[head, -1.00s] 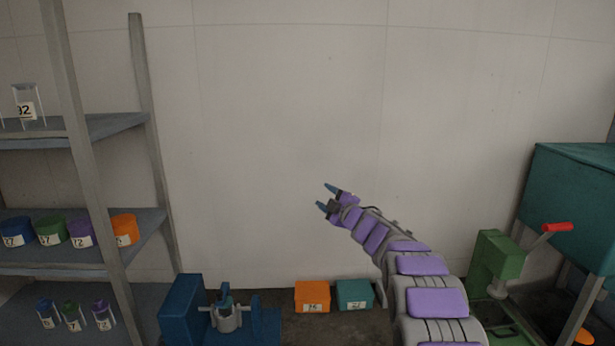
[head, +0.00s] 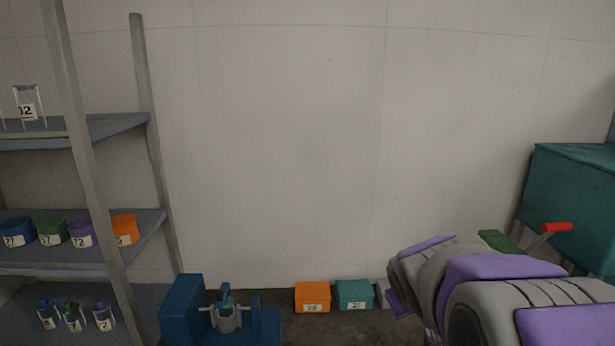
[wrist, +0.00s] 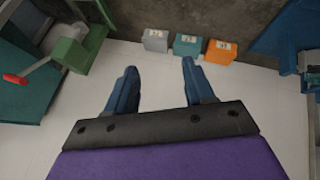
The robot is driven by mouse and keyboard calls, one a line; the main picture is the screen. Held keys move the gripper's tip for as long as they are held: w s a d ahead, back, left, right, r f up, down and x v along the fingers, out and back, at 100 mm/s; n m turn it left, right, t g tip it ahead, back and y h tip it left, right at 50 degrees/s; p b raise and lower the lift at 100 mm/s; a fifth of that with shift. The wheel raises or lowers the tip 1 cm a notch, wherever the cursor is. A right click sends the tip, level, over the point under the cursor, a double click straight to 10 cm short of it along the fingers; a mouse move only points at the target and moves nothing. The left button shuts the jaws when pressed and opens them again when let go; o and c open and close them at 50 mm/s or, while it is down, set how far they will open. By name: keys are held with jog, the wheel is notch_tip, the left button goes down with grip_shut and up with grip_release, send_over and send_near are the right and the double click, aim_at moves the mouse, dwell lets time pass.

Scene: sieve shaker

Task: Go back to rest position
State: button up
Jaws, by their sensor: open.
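My gripper (wrist: 158,88) shows in the wrist view with its two blue fingers spread apart and nothing between them. Pale wall lies behind the fingers in that view. In the head view the gripper is out of sight. Only thick grey and purple links of my arm show there, at the lower right.
A shelf (head: 120,122) with numbered pots stands left. A blue machine (head: 182,310), an orange box (head: 312,296) and a teal box (head: 354,294) sit low by the wall. A teal cabinet (head: 575,200) and a red-handled green device (head: 500,240) are right, partly behind my arm.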

jog(key=s+a+f+m+g+y, duration=0.1)
jog(key=s+a+f+g, duration=0.1)
jog(key=s, duration=0.9)
jog(key=s+a+f+m+g+y, duration=0.1)
jog(key=s+a+f+g, duration=0.2)
jog(key=s, duration=0.8)
jog(key=s+a+f+g, duration=0.2)
jog(key=s+g, duration=0.1)
jog(key=s, duration=0.9)
jog(key=shift+a+f+m+y, duration=0.15)
jog(key=shift+f+m+y, duration=0.2)
jog(key=shift+m+y, duration=0.05)
